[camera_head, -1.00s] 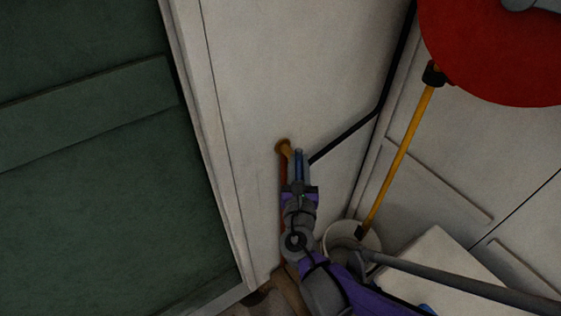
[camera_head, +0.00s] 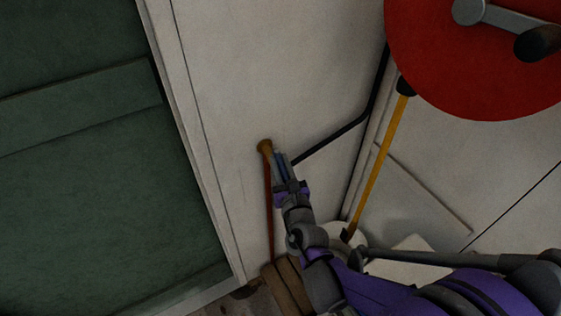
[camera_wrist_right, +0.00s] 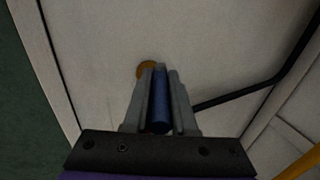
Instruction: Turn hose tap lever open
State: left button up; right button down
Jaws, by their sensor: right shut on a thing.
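The hose tap is a brass-brown fitting (camera_head: 265,146) on the pale wall, and it also shows in the right wrist view (camera_wrist_right: 146,69). A red hose (camera_head: 269,215) hangs down from it. The blue tap lever (camera_wrist_right: 160,100) lies between the two grey fingers of my right gripper (camera_head: 281,160). The fingers are shut on the lever, just right of the brass fitting in the head view. The fingers hide part of the tap and of the lever. My left gripper is in neither view.
A black pipe (camera_head: 335,140) runs along the wall to the right of the tap. A yellow-handled tool (camera_head: 380,165) stands in a white bucket (camera_head: 350,236). A large red wheel (camera_head: 450,75) is at upper right. A green door (camera_head: 70,220) fills the left.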

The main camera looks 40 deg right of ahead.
jog(key=shift+d+r, duration=0.1)
dwell(0.4)
jog(key=c, duration=0.7)
grip_release()
